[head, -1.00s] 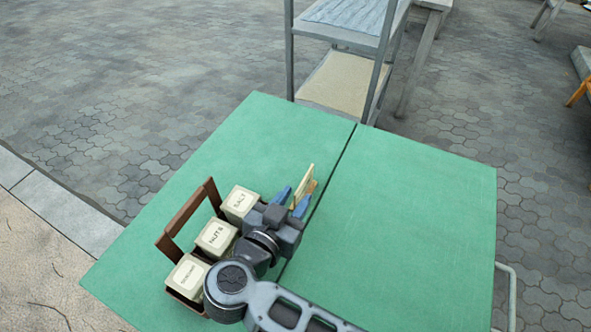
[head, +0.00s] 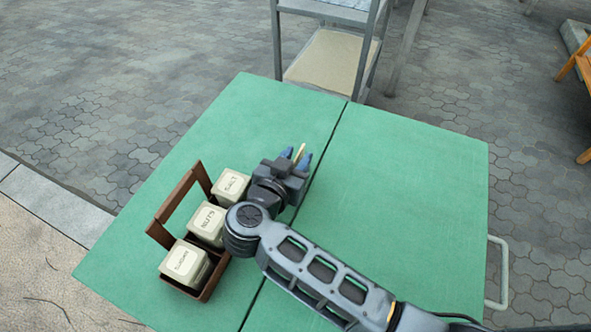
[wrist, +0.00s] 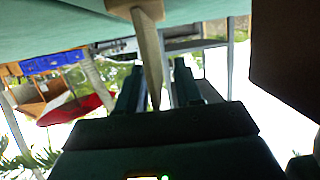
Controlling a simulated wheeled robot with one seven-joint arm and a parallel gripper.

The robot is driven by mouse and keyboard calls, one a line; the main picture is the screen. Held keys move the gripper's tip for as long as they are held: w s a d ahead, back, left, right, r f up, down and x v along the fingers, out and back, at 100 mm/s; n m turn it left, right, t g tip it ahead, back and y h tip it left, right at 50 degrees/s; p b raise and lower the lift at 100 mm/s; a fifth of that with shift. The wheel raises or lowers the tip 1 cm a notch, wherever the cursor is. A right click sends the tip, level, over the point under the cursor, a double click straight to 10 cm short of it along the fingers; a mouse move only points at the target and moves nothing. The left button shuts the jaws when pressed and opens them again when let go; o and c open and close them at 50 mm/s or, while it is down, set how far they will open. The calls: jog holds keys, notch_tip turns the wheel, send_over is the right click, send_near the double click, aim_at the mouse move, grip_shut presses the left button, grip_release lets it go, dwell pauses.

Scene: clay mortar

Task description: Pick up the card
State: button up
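The card (head: 299,152) is a thin pale piece standing upright on the green table, seen nearly edge-on in the head view. In the wrist view the card (wrist: 152,65) runs down between the two fingers, with a pale wooden piece, apparently its stand, at its top end. My gripper (head: 296,157) has blue fingertips, one on each side of the card. In the wrist view my gripper (wrist: 160,85) is open, with a gap visible on the card's right side. Much of the card and the stand is hidden behind the gripper in the head view.
A brown caddy (head: 177,208) with a tall handle holds three cream lidded jars, close to the left of my arm. The green table (head: 405,190) is bare on its right half. A grey shelf unit (head: 325,60) stands beyond the far edge.

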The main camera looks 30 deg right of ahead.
grip_shut()
dwell(0.6)
